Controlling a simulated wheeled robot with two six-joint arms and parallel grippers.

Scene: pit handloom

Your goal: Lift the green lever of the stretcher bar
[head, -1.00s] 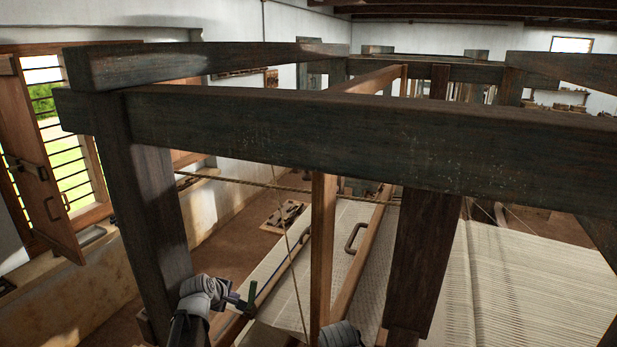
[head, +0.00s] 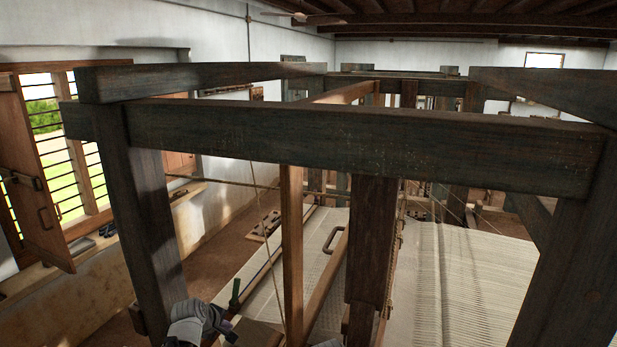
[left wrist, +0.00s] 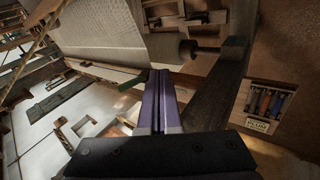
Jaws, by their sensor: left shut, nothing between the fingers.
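The green lever (head: 235,291) is a small upright piece near the left edge of the pale cloth (head: 325,265), low in the head view. My left gripper (head: 229,334) is just below and left of it there, its fingertips hard to make out. In the left wrist view its purple-grey fingers (left wrist: 158,102) are together and empty. My right gripper does not show.
A dark crossbeam (head: 370,145) spans the loom in front of me, with a dark left post (head: 150,235) close to my left arm. A thin wooden upright (head: 292,255) and a dark middle post (head: 370,240) stand right of the lever. A labelled box (left wrist: 268,106) lies on the floor.

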